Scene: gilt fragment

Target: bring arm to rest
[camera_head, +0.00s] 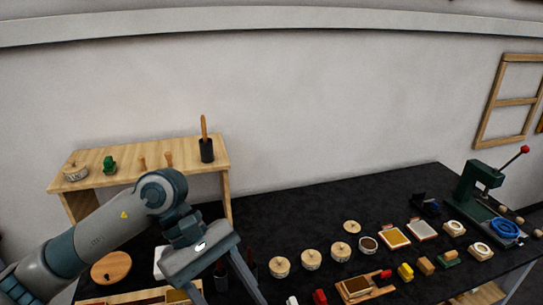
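My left arm comes in from the left over the black table (300,222). Its gripper (228,292) points down over the front left part of the table. The fingers are spread apart, and their tips are close to or past the bottom edge of the picture. Dark upright items show behind and between the fingers; I see nothing clearly held. My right arm and gripper are not in view.
A wooden shelf (130,160) stands behind the arm, with a dark cup (206,150) on it. A round wooden board (111,267) lies left of the gripper. Several round tins, trays and coloured blocks fill the right side, with a green press (478,182) at the far right. The back middle is clear.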

